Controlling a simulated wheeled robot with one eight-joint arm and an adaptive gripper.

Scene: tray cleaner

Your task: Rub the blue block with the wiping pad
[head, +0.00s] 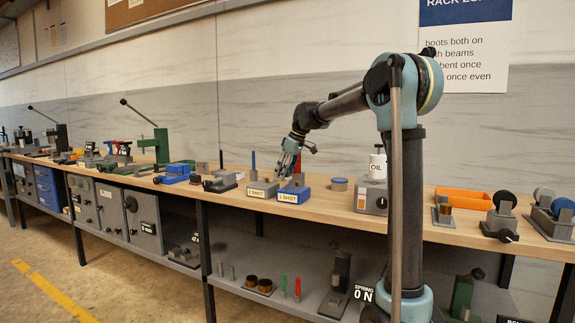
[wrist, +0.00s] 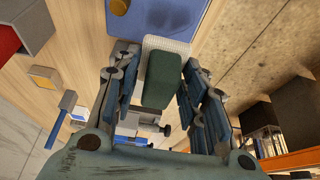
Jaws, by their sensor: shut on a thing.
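The wiping pad (wrist: 162,80) has a dark green back and a pale, textured layer (wrist: 168,45) that shows past it. My gripper (wrist: 160,88) is shut on the pad, one finger on each side. In the head view my gripper (head: 291,165) hangs above the workbench over the "1 SHOT" boxes; the pad is not clear there. A large blue surface (wrist: 165,18) lies just beyond the pad in the wrist view, with a yellow round part on it. I cannot tell whether they touch. A blue box (head: 294,194) with a "1 SHOT" label stands below my gripper.
A grey "1 SHOT" box (head: 261,190) with a blue upright stands left of the blue box.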

